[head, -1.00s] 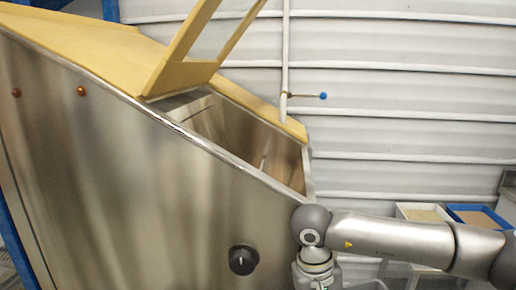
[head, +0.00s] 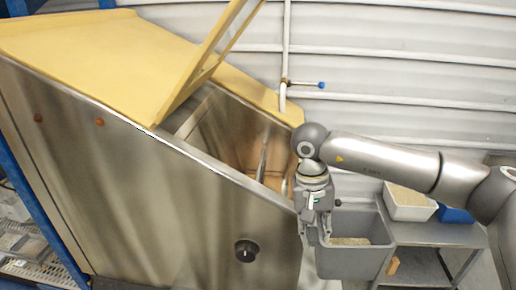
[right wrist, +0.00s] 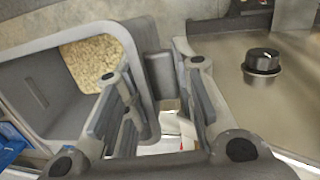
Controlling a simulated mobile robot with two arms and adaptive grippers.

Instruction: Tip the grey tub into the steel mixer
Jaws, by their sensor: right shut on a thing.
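The steel mixer (head: 150,190) fills the left and middle of the head view. Its hatch is raised, showing the open hopper mouth (head: 232,140) with a bar inside. The grey tub (head: 350,263) hangs to the right of the mixer's right end, roughly upright, with pale granules (head: 350,241) in it. My right gripper (head: 318,228) is shut on the tub's left side. In the right wrist view, its fingers (right wrist: 160,105) close about a grey block (right wrist: 158,78) on the tub's rim (right wrist: 128,45). My left gripper is out of view.
A steel table (head: 432,235) behind the tub holds a white bin (head: 408,205) of pale material and a blue bin (head: 455,215). A pipe with a blue-tipped valve (head: 320,85) stands behind the mixer. A black knob (head: 245,251) sticks out of the mixer's front.

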